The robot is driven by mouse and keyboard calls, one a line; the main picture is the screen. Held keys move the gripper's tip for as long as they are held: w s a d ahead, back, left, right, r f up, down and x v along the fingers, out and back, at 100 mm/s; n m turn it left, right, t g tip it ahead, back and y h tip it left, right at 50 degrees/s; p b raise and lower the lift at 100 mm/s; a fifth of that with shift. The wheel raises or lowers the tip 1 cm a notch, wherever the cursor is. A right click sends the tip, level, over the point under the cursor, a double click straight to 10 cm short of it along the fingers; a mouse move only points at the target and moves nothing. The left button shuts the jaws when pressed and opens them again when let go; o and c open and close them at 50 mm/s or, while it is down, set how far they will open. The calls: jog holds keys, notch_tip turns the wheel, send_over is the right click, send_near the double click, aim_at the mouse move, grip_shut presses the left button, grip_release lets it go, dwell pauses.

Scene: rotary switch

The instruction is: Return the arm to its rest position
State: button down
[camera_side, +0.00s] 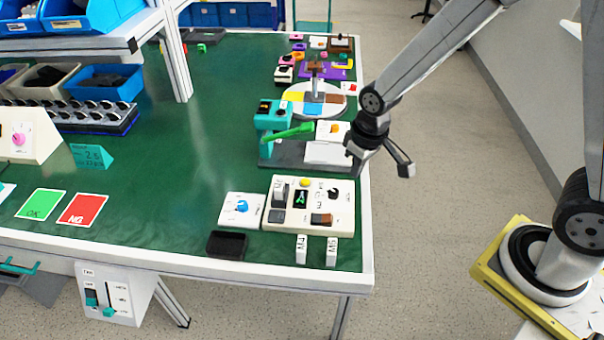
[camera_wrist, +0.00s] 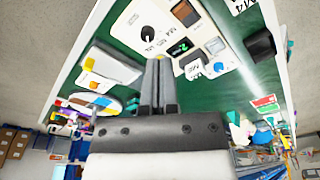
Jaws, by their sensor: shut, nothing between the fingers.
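My gripper (camera_side: 404,168) is shut and empty. In the side view it hangs past the right edge of the green-topped table (camera_side: 190,150), above the floor and apart from the things on the table. In the wrist view its closed fingers (camera_wrist: 158,75) point up the picture toward the table. Nothing touches the knob.
A cream control panel (camera_side: 340,205) stands right of the knob box, with a black tray (camera_side: 227,245) in front. A grey-based fixture with a green lever (camera_side: 290,132) is behind. A round coloured turntable (camera_side: 300,110) stands farther back.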

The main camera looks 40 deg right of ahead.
jog(key=s+d+r+m+t, duration=0.1)
jog(key=s+d+r, duration=0.3)
jog(key=s, duration=0.3)
jog(key=shift+s+d, duration=0.25)
jog(key=shift+s, duration=0.05)
dwell(0.8)
